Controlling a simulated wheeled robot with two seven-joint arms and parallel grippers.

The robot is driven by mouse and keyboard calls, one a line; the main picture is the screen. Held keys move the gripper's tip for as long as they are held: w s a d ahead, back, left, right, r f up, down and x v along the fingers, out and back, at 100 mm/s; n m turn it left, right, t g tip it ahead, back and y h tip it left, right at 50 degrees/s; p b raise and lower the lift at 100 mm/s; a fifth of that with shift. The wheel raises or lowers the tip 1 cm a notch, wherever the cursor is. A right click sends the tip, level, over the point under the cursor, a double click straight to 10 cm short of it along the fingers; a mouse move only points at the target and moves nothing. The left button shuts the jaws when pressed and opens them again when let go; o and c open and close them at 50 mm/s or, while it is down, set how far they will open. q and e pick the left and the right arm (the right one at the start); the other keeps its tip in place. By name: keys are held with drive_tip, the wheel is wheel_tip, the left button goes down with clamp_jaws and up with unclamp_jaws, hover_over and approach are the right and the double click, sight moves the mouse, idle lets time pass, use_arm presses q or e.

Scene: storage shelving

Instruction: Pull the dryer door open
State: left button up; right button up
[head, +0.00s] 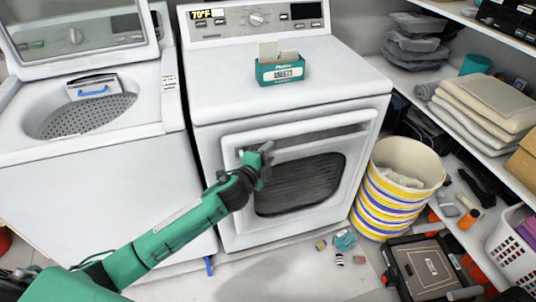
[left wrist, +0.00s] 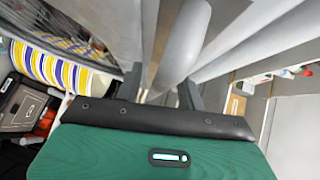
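The white dryer (head: 290,75) stands in the middle of the head view. Its front door has a dark oval window (head: 300,185) and a pale bar across the top (head: 325,138). The door looks shut or nearly shut; I cannot tell if there is a small gap. My left gripper (head: 262,160) is at the upper left of the door, close to its front. In the left wrist view its two dark fingers (left wrist: 160,90) stand apart, with a rounded grey bar (left wrist: 183,40) of the door between or just beyond them. Contact is not clear. My right gripper is not in view.
A washer (head: 85,110) with its lid up stands left of the dryer. A striped basket (head: 400,185) stands right of the door, near the shelves. A dark case (head: 425,265) and several small items (head: 340,258) lie on the floor. A green box (head: 280,70) sits on the dryer.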

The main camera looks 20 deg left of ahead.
use_arm(q)
drive_tip(key=shift+c, duration=0.2)
clamp_jaws()
